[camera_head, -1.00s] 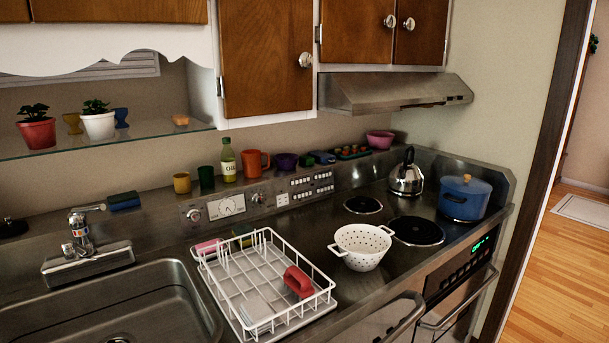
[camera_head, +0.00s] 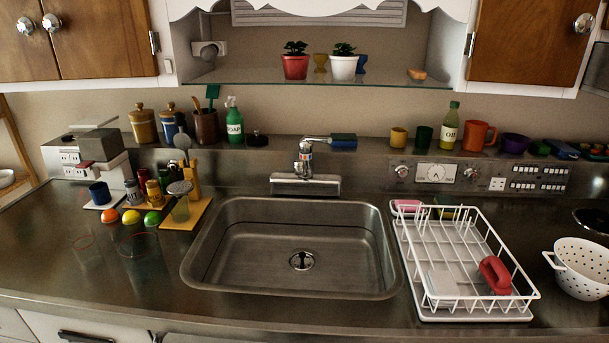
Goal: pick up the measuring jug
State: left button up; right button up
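Two clear, see-through vessels stand on the left counter, and either could be the measuring jug. The larger clear vessel (camera_head: 142,262) is just in front of the colored balls; the other clear vessel (camera_head: 88,258) with a reddish rim is to its left. Their outlines are faint, and I cannot make out a spout or scale marks. A red object (camera_head: 495,275) is in the white dish rack; I cannot tell exactly what it is. Neither of my grippers is in view.
A sink (camera_head: 290,275) lies in the middle, with a tap (camera_head: 304,160) behind it. The dish rack (camera_head: 425,312) and a white colander (camera_head: 582,270) are to the right.

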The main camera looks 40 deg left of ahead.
aim_at(141, 256)
jog(key=u, duration=2.3)
